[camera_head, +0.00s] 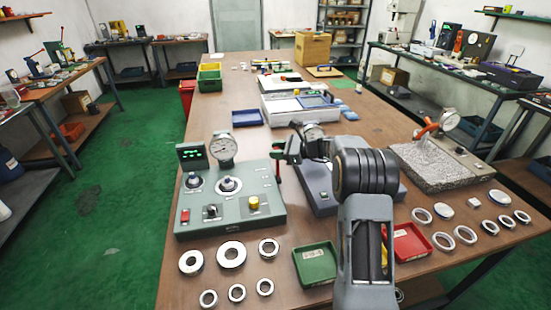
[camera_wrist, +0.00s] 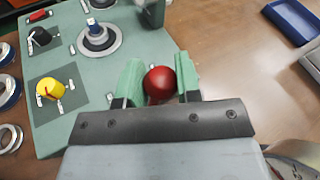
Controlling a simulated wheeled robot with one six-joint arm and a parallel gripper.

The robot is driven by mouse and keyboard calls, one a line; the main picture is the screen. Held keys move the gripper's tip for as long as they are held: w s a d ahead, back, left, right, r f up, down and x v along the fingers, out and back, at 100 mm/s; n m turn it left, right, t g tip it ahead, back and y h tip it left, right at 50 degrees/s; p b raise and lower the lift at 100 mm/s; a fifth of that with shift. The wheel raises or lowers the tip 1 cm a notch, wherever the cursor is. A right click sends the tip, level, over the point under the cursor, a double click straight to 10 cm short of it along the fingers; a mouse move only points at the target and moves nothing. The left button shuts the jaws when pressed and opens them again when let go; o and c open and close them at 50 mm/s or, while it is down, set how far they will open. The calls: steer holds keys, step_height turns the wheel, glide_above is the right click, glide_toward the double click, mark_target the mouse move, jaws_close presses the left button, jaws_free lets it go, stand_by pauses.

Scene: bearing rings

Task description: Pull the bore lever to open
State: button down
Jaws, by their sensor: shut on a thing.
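The bore lever's round red knob (camera_wrist: 160,83) shows in the wrist view at the right edge of the grey-green gauge box. My gripper (camera_wrist: 158,76) has its two green fingers on either side of this knob and is shut on it. In the head view the gauge box (camera_head: 225,215) stands on the table with a round dial (camera_head: 223,148) and a lit green display (camera_head: 192,155). My gripper (camera_head: 277,158) is at the box's right side there. The lever's shaft is mostly hidden by my gripper.
A yellow knob (camera_wrist: 49,90) and a black knob (camera_wrist: 40,36) sit on the box top. Metal rings (camera_head: 231,254) lie in front. A green tray (camera_head: 315,263) and red tray (camera_head: 410,243) are nearby. A granite block (camera_head: 440,165) stands right.

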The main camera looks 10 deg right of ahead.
steer(key=s+f+n+t+y+b, duration=0.1)
steer(key=s+n+b, duration=0.4)
steer(key=b, duration=0.8)
steer(key=shift+s+f+t+y, duration=0.15)
steer(key=shift+s+t+y, duration=0.45)
steer(key=shift+s+y, duration=0.35)
steer(key=c, duration=0.8)
jaws_free()
steer(key=shift+s+d, duration=0.1)
steer(key=shift+d, duration=0.05)
steer(key=p+v, duration=0.1)
steer(key=v, duration=1.2)
steer(key=shift+s+d, duration=0.25)
steer(key=shift+s, duration=0.05)
